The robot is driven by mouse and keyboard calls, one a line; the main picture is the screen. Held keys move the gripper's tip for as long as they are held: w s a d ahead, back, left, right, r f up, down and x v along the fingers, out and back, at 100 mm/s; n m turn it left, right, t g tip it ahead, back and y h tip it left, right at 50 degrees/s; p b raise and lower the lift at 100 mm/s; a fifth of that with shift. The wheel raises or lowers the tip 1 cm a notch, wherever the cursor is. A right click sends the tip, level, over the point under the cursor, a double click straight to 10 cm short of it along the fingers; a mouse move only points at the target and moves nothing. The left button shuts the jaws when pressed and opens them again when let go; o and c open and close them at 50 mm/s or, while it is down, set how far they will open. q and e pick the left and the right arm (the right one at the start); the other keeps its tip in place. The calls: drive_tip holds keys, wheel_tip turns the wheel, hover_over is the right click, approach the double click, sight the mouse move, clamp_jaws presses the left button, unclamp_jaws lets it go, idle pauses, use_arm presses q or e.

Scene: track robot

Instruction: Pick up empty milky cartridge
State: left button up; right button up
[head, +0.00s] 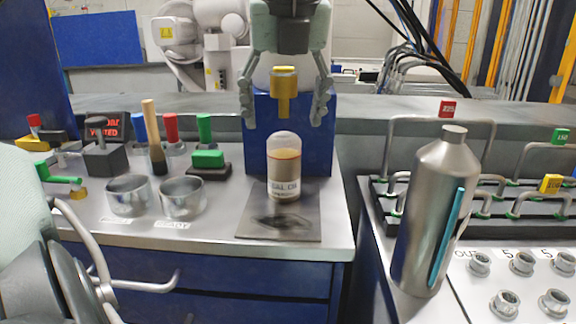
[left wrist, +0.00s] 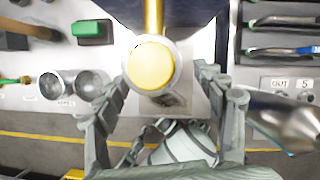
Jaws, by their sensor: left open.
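A milky, pale rounded cartridge (head: 262,76) shows partly behind my left gripper, at the top of a blue dispenser block (head: 309,150). A yellow spout (head: 284,92) is in front of it. My left gripper (head: 285,112) is open, its fingers hanging on either side of the spout, apart from it. In the left wrist view, the spout's round yellow end (left wrist: 152,66) lies between the open fingers (left wrist: 170,105). A clear-domed bottle (head: 284,168) with beige contents and a label stands upright below the spout on a dark plate (head: 251,226). My right gripper is not in view.
Two metal cups (head: 182,197) and a green-topped block (head: 208,160) stand left of the plate. A steel flask (head: 430,215) stands at the right beside the handled racks (head: 497,202). The counter's front strip is clear.

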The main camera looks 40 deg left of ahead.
sight(284, 134)
use_arm(q)
drive_tip(key=x, duration=0.4)
drive_tip(key=shift+w+f, duration=0.1)
drive_tip(key=shift+f, duration=0.2)
clamp_jaws()
